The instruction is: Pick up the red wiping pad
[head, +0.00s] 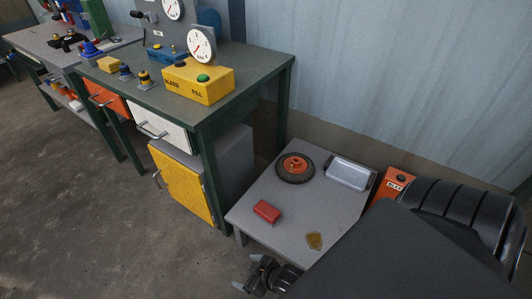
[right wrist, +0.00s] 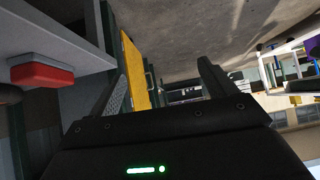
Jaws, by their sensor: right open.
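The red wiping pad (head: 266,211) lies on the low grey table (head: 305,199), near its front left part. In the right wrist view the red pad (right wrist: 41,74) shows at the left, with a pale grey layer on one face. My right gripper (head: 262,276) is below the table's front edge in the head view, apart from the pad. In the right wrist view its two fingers (right wrist: 160,88) stand wide apart with nothing between them. My left gripper is not in view.
A wheel (head: 295,168), a clear-topped box (head: 347,173) and a brown stain (head: 314,240) are on the low table. An orange box (head: 391,185) stands beyond its right edge. A green workbench (head: 240,62) with a yellow cabinet door (head: 182,181) stands left.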

